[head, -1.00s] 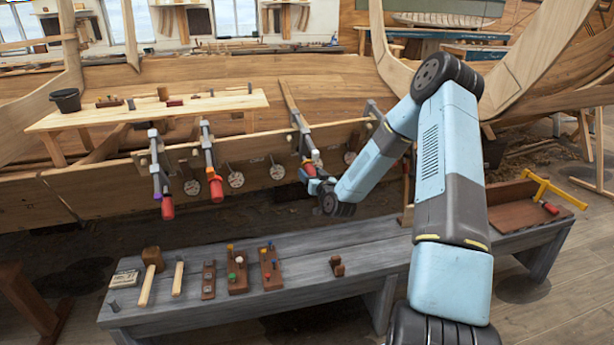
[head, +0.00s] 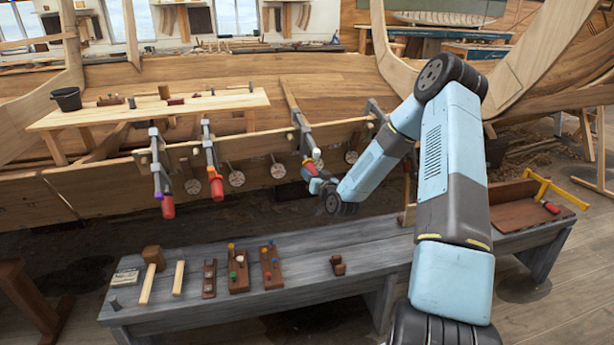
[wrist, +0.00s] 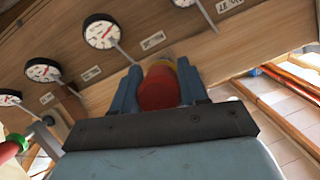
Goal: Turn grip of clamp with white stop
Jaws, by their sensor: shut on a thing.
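In the wrist view my gripper (wrist: 160,80) is shut on the clamp's red grip (wrist: 159,89), with one blue finger on each side. The white stop is hidden in the wrist view. My gripper partly covers the grip in the head view.
Round dial gauges (wrist: 101,31) line the plank close by. A grey bench (head: 200,305) with tools stands below.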

